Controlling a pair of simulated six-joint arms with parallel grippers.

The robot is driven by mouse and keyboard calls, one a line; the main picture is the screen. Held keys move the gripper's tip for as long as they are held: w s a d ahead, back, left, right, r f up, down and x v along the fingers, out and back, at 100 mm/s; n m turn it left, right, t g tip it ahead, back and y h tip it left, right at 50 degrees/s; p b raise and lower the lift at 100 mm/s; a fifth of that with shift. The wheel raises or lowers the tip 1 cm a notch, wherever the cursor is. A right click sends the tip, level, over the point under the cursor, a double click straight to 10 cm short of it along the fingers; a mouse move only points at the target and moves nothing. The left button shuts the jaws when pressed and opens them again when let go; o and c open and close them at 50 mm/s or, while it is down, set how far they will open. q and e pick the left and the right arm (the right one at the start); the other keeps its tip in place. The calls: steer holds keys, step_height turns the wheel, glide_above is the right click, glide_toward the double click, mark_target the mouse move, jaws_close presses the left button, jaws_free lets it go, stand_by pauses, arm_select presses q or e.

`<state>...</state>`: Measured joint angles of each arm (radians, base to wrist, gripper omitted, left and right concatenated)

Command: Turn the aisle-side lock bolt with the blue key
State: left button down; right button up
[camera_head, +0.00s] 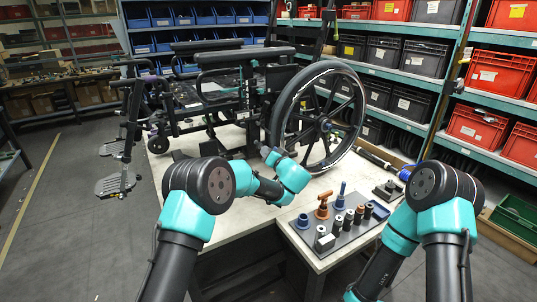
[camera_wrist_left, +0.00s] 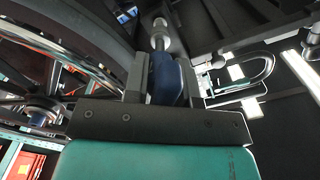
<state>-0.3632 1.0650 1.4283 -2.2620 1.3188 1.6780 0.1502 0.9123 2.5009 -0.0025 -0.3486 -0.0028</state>
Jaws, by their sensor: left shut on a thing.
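The wheelchair (camera_head: 205,84) stands on the bench (camera_head: 205,192), its large wheel (camera_head: 358,105) toward the right. My left gripper (camera_head: 264,151) reaches to the lower frame beside that wheel. In the left wrist view my left gripper (camera_wrist_left: 163,95) is shut on the blue key (camera_wrist_left: 165,72), whose blue grip sits between the two fingers. Beyond it a round, light metal piece (camera_wrist_left: 158,36) lies in line with the key. I cannot tell whether the key is seated on the lock bolt. In the head view the key is hidden. My right gripper is out of view.
A dark tray (camera_head: 345,240) with several pegs and an orange-handled tool (camera_head: 322,206) sits at the bench's front right. A black block (camera_head: 388,190) lies behind it. Shelves with red bins (camera_head: 492,80) stand at right. My right arm is folded at the lower right.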

arm_select(q)
steer(key=shift+m, duration=1.6)
steer(key=shift+m, duration=1.6)
steer(key=shift+m, duration=1.5)
steer(key=shift+m, duration=1)
